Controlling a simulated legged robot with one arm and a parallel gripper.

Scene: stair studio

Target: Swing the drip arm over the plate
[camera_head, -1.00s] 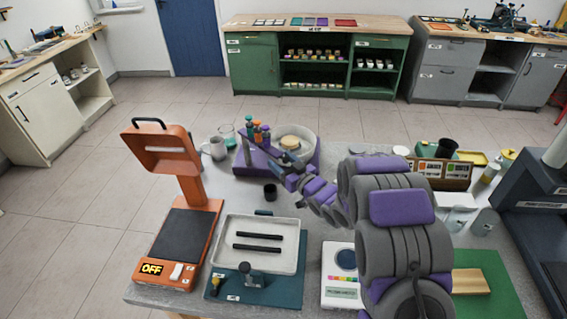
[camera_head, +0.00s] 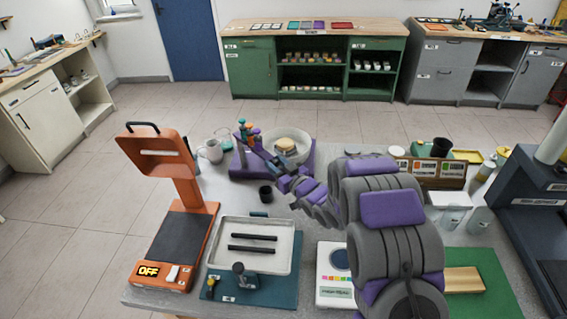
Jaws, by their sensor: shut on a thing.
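A purple station (camera_head: 237,168) stands at the back of the grey table. A pale round plate (camera_head: 304,151) with a tan block on it sits at its right side. The drip arm (camera_head: 247,135), with small teal and orange tops, stands at the left of the plate, not over it. My gripper (camera_head: 262,156) reaches in from the right, low in front of the plate, and is shut on what seems to be part of the drip arm. The fingertips are small and partly hidden, so the exact contact is unclear.
A white mug (camera_head: 211,152) and a clear glass stand left of the station. My arm hides the table's middle right.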

